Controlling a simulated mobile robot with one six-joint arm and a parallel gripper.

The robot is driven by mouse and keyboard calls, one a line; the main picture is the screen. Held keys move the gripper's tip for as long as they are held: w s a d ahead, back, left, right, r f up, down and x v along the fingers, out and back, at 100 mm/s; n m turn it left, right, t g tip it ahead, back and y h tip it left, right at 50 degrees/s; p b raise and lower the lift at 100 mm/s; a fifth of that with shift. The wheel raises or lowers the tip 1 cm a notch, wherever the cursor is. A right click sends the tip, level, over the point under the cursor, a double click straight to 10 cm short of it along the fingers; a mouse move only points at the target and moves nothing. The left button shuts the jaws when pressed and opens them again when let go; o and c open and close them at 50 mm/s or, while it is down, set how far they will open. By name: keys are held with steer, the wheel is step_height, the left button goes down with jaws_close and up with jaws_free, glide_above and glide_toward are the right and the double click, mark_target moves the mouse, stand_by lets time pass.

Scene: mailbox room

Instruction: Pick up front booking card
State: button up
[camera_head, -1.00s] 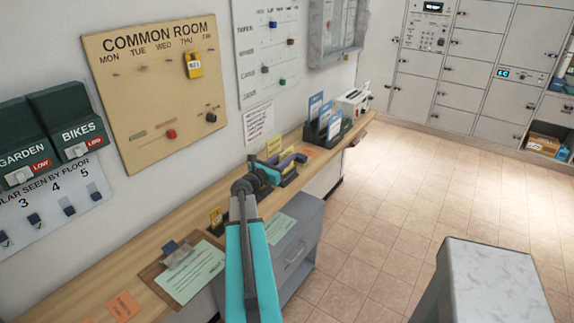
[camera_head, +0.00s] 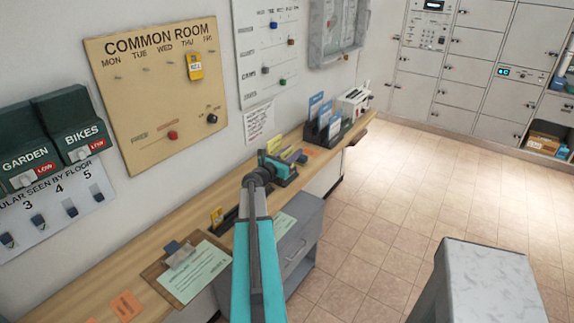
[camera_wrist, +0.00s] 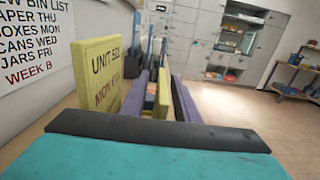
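In the wrist view a yellow card (camera_wrist: 102,75) reading "UNIT 5…" and "MON EVE" stands upright to the left, outside the fingers. A second, narrower yellow card (camera_wrist: 163,95) stands ahead between my gripper's two dark purple-grey fingers (camera_wrist: 160,98). The fingers look apart, with no clear contact on a card. Their tips and the card bottoms are hard to make out. In the head view my teal gripper (camera_head: 278,165) is low over the desk at the card holder, partly hiding it. A yellow card (camera_head: 195,67) hangs under THU on the common room board (camera_head: 150,95).
The wooden desk (camera_head: 130,270) runs along the wall. A grey drawer unit (camera_head: 297,245) stands below.

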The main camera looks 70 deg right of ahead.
stand_by(0.3)
jaws_close()
steer(key=shift+r, duration=0.1)
steer(key=shift+r+b, duration=0.7)
steer(key=shift+r, duration=0.75)
steer(key=s+a+r+b, duration=0.1)
steer(key=s+a, duration=0.5)
steer(key=a, duration=0.6)
steer(key=shift+r, duration=0.5)
steer(key=p, duration=0.3)
steer(key=shift+s+a, duration=0.15)
steer(key=shift+a, duration=0.15)
